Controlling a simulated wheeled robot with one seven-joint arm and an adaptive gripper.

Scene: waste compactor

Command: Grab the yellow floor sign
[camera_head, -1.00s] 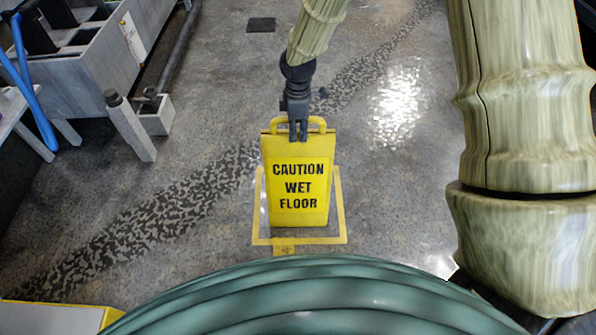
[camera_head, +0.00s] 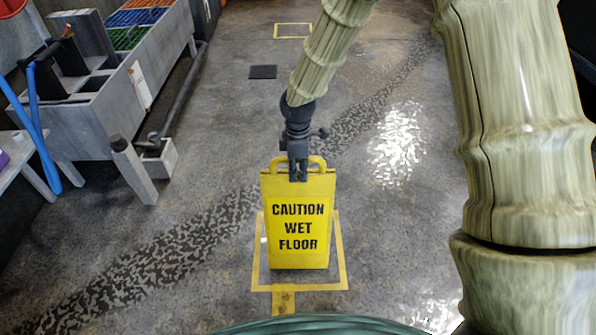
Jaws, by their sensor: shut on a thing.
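The yellow floor sign (camera_head: 299,225) reads "CAUTION WET FLOOR" and stands upright in the lower middle of the head view. A yellow tape square on the floor shows around its foot. My gripper (camera_head: 298,175) is at the sign's top edge, below the yellow handle loop, with its fingers shut on the sign. The finger on the far side of the sign is hidden. Whether the sign's foot touches the floor is hard to tell.
A grey bench with bins (camera_head: 100,100) stands at the left, with a grey post (camera_head: 133,170) beside it. A blue pole (camera_head: 40,135) leans at the far left. A dark plate (camera_head: 263,72) lies on the floor. The floor around the sign is mostly clear.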

